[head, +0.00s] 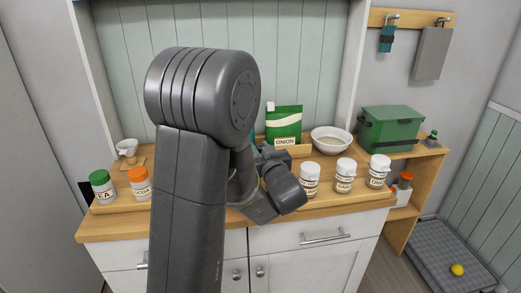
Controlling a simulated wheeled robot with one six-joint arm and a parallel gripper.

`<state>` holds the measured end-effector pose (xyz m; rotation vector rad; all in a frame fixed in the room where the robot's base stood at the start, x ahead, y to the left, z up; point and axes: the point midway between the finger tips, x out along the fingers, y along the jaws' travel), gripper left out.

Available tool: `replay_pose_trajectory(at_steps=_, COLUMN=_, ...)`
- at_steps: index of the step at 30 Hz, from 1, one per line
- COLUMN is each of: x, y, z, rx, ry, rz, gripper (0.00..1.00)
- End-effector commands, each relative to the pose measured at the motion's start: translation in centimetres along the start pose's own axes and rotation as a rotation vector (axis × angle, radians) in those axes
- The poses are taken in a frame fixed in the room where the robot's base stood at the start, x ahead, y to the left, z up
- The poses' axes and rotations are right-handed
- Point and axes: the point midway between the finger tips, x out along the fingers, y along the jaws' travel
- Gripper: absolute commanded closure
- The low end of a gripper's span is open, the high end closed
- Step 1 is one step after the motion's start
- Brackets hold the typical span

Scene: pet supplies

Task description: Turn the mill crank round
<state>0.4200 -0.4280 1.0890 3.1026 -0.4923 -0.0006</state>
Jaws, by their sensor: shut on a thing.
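My arm stands in front of the counter and covers its middle. My gripper (272,154) shows only in part behind my wrist, at the back of the wooden counter; its fingertips are hidden. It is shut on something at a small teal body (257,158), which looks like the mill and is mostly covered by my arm. The mill's crank is hidden, so its angle cannot be told.
A green onion pouch (284,125) and a white bowl (332,139) stand behind. Several white-lidded jars (344,175) are close right of my wrist. Green-lidded (102,186) and orange-lidded (140,183) jars stand left. A green box (390,130) is at right.

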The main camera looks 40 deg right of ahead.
Motion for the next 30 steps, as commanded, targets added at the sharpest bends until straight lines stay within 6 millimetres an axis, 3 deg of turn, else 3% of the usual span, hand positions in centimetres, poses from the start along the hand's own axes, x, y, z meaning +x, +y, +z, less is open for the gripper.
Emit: replay_pose_trajectory(at_steps=30, x=-1.5, y=-1.9, z=0.1, rx=0.002, ry=0.002, rz=0.437, gripper=1.00)
